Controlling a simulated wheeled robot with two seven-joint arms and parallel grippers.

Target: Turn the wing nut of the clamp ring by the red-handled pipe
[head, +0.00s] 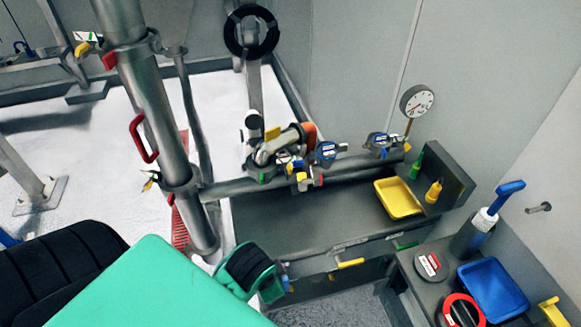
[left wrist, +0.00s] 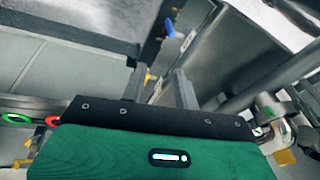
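The thick steel pipe (head: 152,105) with the red handle (head: 142,139) stands tilted at the left in the head view. A clamp ring (head: 181,187) goes around it below the handle, with small yellow and dark parts at its left. Another ring (head: 122,46) sits higher, beside red and yellow parts. The wing nut is too small to make out surely. In the left wrist view my left gripper (left wrist: 160,72) has its two grey fingers apart, with nothing seen held. In the head view a green and black arm of mine fills the lower left; no fingertips show there. My right gripper is not seen.
A horizontal pipe (head: 340,172) with blue-tagged valves runs along the back of a dark bench. A yellow tray (head: 398,198), a gauge (head: 416,101) and a blue tray (head: 493,288) are to the right. A white floor area (head: 70,165) lies at the left.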

